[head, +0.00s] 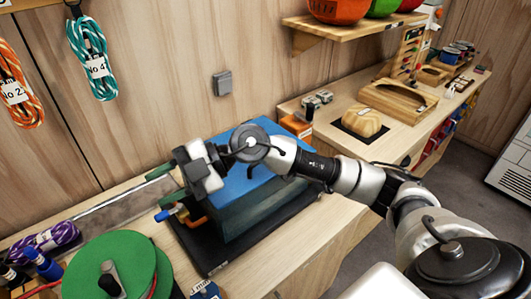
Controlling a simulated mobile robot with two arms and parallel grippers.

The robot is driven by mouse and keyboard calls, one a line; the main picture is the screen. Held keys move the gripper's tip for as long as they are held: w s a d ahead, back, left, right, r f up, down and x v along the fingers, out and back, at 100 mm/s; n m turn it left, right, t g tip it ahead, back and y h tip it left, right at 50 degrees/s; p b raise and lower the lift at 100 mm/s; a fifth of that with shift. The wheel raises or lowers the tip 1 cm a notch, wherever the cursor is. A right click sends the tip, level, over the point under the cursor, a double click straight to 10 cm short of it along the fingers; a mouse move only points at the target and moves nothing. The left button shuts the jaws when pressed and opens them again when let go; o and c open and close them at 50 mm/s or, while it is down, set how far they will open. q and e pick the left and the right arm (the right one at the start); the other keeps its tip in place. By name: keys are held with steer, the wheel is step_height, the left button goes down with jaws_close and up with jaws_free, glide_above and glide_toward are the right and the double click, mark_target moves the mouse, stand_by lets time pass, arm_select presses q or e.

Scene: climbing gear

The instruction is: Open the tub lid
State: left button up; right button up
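The tub (265,218) is a dark grey-green box with a blue lid (237,190). It stands on a black mat (217,262) on the wooden bench. The lid appears to lie flat across the top, but my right arm hides much of it. My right gripper (178,172) is over the tub's left end, close to the lid's edge. Its fingers are seen from behind and partly hidden, so I cannot tell whether they are open or touching the lid. My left gripper is out of view.
A green reel (120,268) and a purple rope coil (45,240) lie at the left. An orange and blue handled item (190,218) is beside the tub. Rope coils (90,60) hang on the wall. A second bench with a wooden tray (397,102) is at the right.

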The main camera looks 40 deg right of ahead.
steer(key=w+d+m+h, duration=0.2)
steer(key=d+m+h, duration=0.2)
steer(key=d+h, duration=0.65)
steer(key=w+d+m+h, duration=0.25)
steer(key=d+h, duration=0.25)
steer(key=d, duration=1)
steer(key=shift+m, duration=0.35)
steer(key=p+x, duration=0.1)
steer(key=x, duration=0.1)
steer(key=p+x, duration=0.1)
steer(key=x, duration=0.2)
steer(key=p+x, duration=0.1)
steer(key=x, duration=0.2)
steer(key=shift+s+f, duration=0.15)
steer(key=shift+s, duration=0.2)
steer(key=shift+w+f, duration=0.15)
steer(key=shift+f, duration=0.5)
jaws_close()
